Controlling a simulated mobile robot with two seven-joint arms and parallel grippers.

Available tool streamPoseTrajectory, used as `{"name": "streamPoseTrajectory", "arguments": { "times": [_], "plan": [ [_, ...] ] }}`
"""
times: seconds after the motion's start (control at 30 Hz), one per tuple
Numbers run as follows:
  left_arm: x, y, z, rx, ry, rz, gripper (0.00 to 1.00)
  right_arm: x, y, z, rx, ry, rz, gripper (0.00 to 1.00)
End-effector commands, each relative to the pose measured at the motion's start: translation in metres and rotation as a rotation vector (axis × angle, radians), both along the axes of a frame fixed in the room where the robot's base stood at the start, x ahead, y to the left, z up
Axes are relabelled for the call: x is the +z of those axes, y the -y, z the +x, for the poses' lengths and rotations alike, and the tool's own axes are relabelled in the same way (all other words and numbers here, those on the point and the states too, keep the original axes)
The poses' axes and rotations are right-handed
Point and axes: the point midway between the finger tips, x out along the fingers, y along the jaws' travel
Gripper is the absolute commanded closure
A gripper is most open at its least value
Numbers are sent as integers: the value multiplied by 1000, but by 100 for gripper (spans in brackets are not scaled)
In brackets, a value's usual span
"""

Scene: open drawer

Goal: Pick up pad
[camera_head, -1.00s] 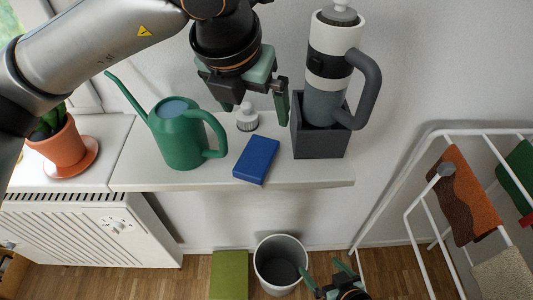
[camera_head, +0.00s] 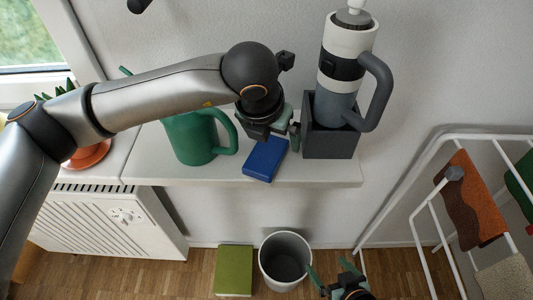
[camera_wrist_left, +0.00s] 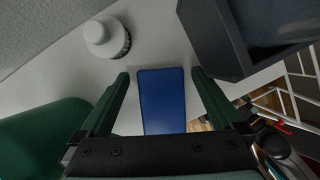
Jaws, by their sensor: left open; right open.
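The pad is a flat blue block (camera_head: 264,160) lying on the white shelf near its front edge. In the left wrist view the pad (camera_wrist_left: 162,98) lies between the two green fingers, with visible space on each side. My left gripper (camera_head: 282,136) is open just above the far end of the pad and holds nothing. It also shows in the left wrist view (camera_wrist_left: 161,80). My right gripper (camera_head: 335,272) is open and empty, low down beside the bin and well away from the pad.
A green watering can (camera_head: 190,138) stands left of the pad. A dark square holder (camera_head: 330,142) with a tall flask (camera_head: 336,85) stands right of it. A white round-capped item (camera_wrist_left: 105,38) sits behind. The bin (camera_head: 285,284), green box (camera_head: 233,270) and drying rack (camera_head: 412,225) are below.

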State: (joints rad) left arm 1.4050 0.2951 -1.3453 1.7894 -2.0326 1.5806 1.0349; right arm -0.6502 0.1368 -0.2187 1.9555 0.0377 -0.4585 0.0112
Motion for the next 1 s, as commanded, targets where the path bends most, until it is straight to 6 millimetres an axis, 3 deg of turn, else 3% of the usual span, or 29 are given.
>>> {"name": "streamPoseTrajectory", "arguments": {
  "times": [0.17,0.9,1.0],
  "plan": [
    [0,0,0,0,0,0,1,-2,0,-1,0,-5,0,0],
    [1,0,0,0,1,-1,84,3,-1,0,0,1,3,0],
    [1,0,0,0,1,-1,85,3,-1,0,0,1,3,0]
  ]
}}
